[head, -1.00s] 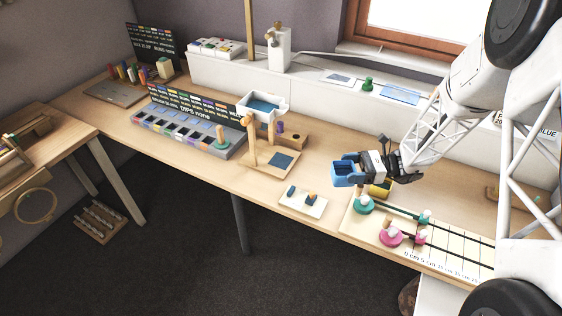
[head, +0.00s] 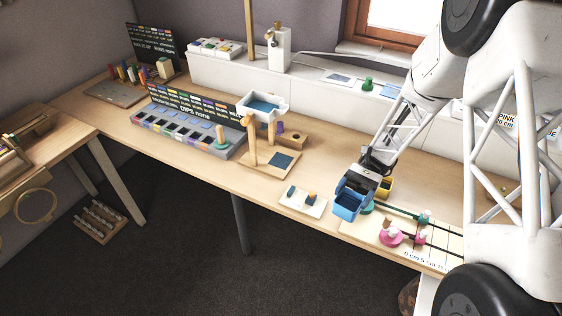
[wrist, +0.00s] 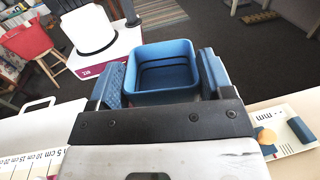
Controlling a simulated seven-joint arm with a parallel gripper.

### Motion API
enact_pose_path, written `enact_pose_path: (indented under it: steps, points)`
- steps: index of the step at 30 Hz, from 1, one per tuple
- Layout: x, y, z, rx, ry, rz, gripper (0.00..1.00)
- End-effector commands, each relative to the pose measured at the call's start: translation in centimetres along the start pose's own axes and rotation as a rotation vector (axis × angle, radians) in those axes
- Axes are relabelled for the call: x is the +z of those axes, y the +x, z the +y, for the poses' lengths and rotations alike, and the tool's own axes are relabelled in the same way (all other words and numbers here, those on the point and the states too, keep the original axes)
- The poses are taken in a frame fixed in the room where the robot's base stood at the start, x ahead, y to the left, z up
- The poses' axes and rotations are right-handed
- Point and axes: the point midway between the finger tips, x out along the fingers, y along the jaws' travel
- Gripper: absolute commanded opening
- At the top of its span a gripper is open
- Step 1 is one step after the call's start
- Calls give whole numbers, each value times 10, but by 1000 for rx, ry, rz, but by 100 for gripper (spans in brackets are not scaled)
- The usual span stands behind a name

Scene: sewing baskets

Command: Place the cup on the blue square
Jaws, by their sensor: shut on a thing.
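My gripper (head: 358,188) is shut on a blue, square-walled, open-topped cup (head: 347,206). The cup hangs near the table's front edge, right of a small cream board. In the wrist view the cup (wrist: 160,87) sits between both fingers, with its opening and dark, empty-looking inside in sight. A paler blue flat patch (head: 390,91) lies on the white back ledge. I cannot tell which one the task means.
A cream board (head: 295,204) with small blue and orange pieces lies left of the cup. A scale board (head: 402,256) with green and pink sliders is close right. The wooden stand's post (head: 252,146) and blue-lined tray (head: 264,106) rise beside the dark square. Bare tabletop (head: 330,165) lies between.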

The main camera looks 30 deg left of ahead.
Motion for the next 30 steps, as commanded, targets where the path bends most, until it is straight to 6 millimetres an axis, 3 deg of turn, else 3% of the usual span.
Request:
enact_pose_path:
  steps: [14,30]
  points:
    - [3,10,30,415,1,0,48]
    - [8,0,53,829,1,2,48]
